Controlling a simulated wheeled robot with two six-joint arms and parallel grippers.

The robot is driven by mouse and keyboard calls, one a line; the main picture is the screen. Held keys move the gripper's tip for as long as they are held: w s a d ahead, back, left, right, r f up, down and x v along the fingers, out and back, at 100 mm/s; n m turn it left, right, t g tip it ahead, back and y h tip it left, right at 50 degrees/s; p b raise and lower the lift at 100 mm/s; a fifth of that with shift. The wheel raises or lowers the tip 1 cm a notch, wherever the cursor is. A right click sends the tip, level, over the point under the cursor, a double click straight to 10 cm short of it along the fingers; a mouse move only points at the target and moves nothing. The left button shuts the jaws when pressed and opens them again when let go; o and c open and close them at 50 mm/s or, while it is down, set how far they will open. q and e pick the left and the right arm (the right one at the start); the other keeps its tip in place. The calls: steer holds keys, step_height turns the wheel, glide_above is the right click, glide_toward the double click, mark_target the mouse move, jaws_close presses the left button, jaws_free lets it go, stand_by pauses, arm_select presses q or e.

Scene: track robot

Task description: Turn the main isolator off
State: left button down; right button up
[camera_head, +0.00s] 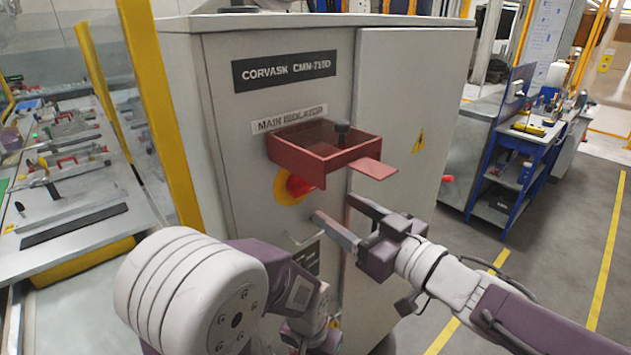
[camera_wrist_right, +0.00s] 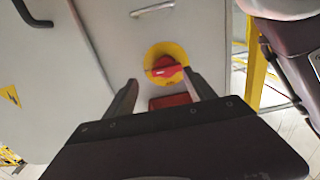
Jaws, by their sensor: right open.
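The main isolator is a red rotary handle on a yellow round plate (camera_head: 290,187) on the grey cabinet, below its label (camera_head: 289,118). A red open-topped box (camera_head: 322,150) juts out above it and hides part of it in the head view. In the right wrist view the red handle on its yellow plate (camera_wrist_right: 165,68) shows whole, with the handle lying roughly crosswise. My right gripper (camera_head: 333,208) is open and empty, in front of and a little below the switch, apart from it. Its fingertips (camera_wrist_right: 162,88) flank the switch in the wrist view. My left gripper is out of view.
The cabinet (camera_head: 215,130) has a door (camera_head: 410,90) with a handle. A yellow post (camera_head: 155,110) stands at left. Clear floor (camera_head: 560,255) lies at right.

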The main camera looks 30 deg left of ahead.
mark_target(307, 193)
steer(key=x, duration=0.5)
steer(key=s+p+x, duration=0.1)
steer(key=x, duration=0.2)
steer(key=shift+a+r, duration=0.25)
steer(key=shift+a, duration=0.15)
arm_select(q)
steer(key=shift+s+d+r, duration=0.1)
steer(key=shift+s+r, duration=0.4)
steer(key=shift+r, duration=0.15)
arm_select(e)
steer(key=shift+w+f, duration=0.1)
steer(key=shift+w, duration=0.05)
steer(key=c, duration=1)
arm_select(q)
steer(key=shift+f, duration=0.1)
arm_select(e)
steer(key=shift+c, duration=0.2)
